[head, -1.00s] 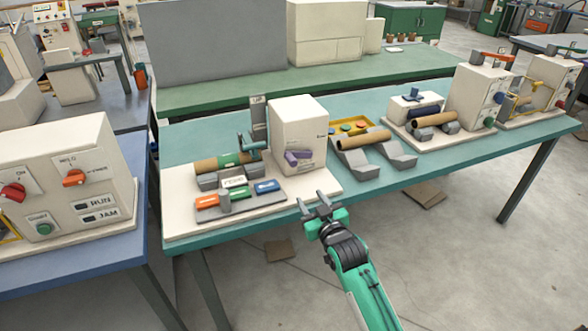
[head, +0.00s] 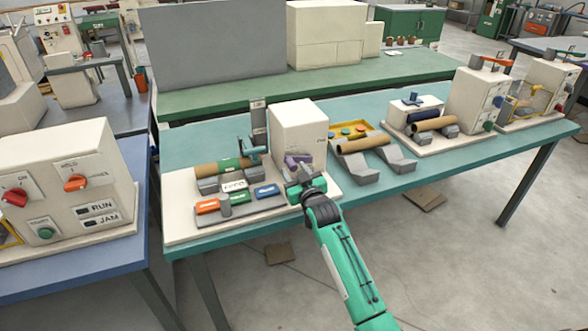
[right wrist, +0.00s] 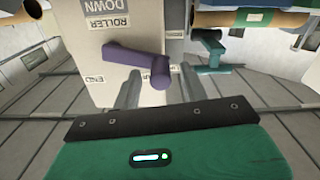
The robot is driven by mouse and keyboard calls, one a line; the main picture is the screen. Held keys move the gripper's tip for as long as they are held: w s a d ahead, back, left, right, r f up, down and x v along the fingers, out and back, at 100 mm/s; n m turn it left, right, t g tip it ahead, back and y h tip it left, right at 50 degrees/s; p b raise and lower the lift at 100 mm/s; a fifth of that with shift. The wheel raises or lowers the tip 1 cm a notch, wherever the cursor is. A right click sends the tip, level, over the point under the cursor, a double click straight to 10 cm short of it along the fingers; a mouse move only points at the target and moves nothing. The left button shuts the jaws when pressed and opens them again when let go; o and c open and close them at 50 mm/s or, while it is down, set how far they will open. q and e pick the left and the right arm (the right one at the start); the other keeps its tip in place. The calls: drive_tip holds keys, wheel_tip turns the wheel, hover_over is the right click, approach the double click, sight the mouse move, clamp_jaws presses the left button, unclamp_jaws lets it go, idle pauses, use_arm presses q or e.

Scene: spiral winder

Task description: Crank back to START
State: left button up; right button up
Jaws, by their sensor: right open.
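The purple crank (head: 296,159) is on the front of the cream winder box (head: 298,127), behind my right gripper. In the right wrist view the crank (right wrist: 135,58) lies across the box face, with its knob end in line with the gap between my fingers. My right gripper (head: 303,183) is open and close in front of the crank; I cannot tell whether it touches. Its two grey fingers (right wrist: 158,90) point at the box. Labels on the face are upside down in the wrist view; "ROLLER DOWN" and "END" can be read. My left gripper is not in view.
A brown tube with a green band (head: 222,166) lies on the winder's left. Orange, green and blue switches (head: 237,201) sit low at the front, left of my gripper. Grey V-shaped rests with a tube (head: 362,145) stand to the right. Free floor lies in front of the teal table.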

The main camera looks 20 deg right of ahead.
drive_tip(key=shift+w, duration=0.6)
